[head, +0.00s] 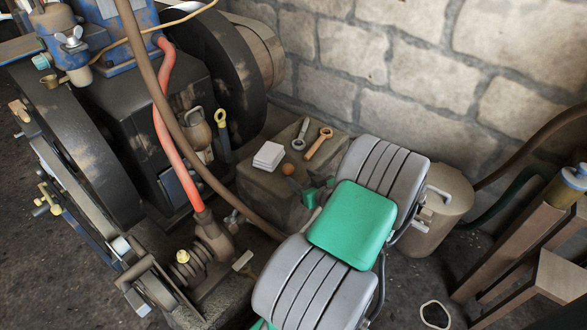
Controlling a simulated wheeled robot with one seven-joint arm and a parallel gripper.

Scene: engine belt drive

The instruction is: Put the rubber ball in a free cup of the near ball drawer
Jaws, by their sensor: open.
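A small orange-brown ball (288,169), which looks like the rubber ball, is on the stone block beside the engine. My gripper (316,193) shows as small green finger parts just right of and below the ball. It is open and apart from the ball, and most of it is hidden behind my grey and green arm. I cannot make out the near ball drawer or its cups in this view.
A white stack (268,156) and two tools (318,143) lie on the stone block (262,190). The engine (130,110) with its red hose fills the left. A bucket (437,212) stands right of my arm, by the wall. A pale loop (435,315) lies on the floor.

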